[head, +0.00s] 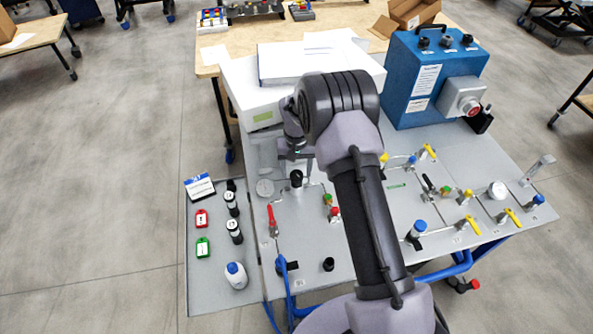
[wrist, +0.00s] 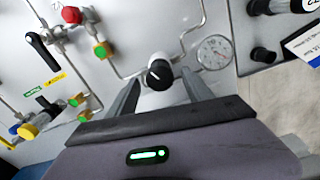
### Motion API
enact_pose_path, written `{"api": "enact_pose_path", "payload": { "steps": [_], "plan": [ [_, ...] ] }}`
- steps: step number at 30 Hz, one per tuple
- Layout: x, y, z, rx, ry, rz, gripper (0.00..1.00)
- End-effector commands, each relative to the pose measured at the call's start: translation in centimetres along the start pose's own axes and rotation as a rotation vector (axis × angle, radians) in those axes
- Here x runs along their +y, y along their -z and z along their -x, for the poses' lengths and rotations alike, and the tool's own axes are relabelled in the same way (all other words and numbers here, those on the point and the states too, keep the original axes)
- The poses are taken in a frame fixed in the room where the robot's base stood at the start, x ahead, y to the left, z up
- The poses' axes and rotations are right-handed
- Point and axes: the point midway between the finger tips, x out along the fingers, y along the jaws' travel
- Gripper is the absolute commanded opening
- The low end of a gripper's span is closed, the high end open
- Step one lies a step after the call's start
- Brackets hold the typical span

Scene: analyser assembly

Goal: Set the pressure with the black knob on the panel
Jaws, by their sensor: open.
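The black knob (wrist: 159,75) stands upright on the panel, with a white mark on its top. It also shows in the head view (head: 296,178), left of my arm. A round pressure gauge (wrist: 215,50) sits beside the knob and also shows in the head view (head: 265,188). My gripper (wrist: 160,88) is open, with one finger on each side of the knob in the wrist view. I cannot tell whether the fingers touch it. In the head view my gripper (head: 293,150) is over the panel just behind the knob, partly hidden by my arm.
The panel (head: 310,225) carries pipes and several valves, including a red-handled one (head: 271,220) and yellow-handled ones on the right. A blue box (head: 432,75) and a white case (head: 262,95) stand behind.

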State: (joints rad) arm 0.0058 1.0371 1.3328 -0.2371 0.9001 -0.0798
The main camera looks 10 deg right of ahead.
Motion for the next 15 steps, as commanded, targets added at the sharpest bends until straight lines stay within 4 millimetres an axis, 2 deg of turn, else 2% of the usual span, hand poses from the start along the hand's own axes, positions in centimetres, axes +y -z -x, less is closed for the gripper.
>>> {"api": "enact_pose_path", "payload": {
  "steps": [9, 15],
  "plan": [
    [0.0, 0.1, 10.4, 0.005, 0.000, 0.000, 0.59],
    [0.0, 0.1, 15.2, 0.004, 0.000, 0.000, 0.59]
  ]
}}
